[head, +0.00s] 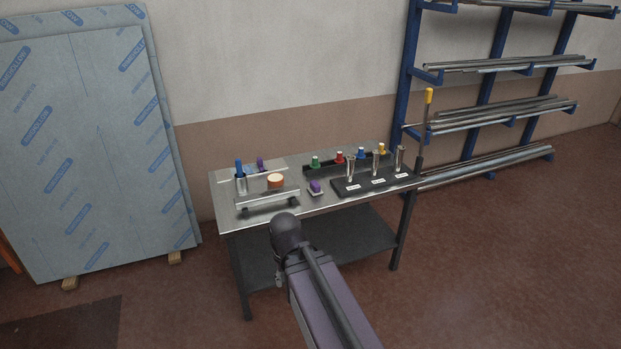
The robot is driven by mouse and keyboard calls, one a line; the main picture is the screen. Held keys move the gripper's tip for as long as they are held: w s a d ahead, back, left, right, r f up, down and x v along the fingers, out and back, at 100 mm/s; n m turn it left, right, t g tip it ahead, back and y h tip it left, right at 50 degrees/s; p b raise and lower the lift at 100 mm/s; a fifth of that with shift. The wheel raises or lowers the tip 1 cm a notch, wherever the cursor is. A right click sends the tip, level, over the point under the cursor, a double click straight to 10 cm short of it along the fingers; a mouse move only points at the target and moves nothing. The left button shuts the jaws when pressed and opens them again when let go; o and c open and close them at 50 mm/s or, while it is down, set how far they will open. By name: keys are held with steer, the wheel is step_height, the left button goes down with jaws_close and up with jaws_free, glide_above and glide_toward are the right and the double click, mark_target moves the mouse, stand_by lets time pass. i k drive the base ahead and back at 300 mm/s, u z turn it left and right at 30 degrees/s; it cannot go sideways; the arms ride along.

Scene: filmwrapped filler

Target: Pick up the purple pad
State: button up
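A small purple piece (315,185) sits on a small pale base near the middle of the steel table (330,206), between the low metal stand and the black tray. A second small purple piece (260,162) stands at the back left of the table, beside a blue-topped item. Both are too small to tell for sure which is the pad. My arm reaches up from the bottom of the head view and ends at a dark rounded joint in front of the table's near edge. My gripper's fingers do not show.
A low metal stand (252,201) carries an orange round piece (275,181). A black tray (348,190) holds several metal tubes. Behind it are green, red, blue and yellow-topped pieces. A blue rack (407,62) stands right; wrapped sheets (90,140) lean left.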

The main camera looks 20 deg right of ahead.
mark_target(314, 189)
steer(key=z, duration=0.3)
steer(key=i, duration=1.15)
steer(key=z, duration=0.3)
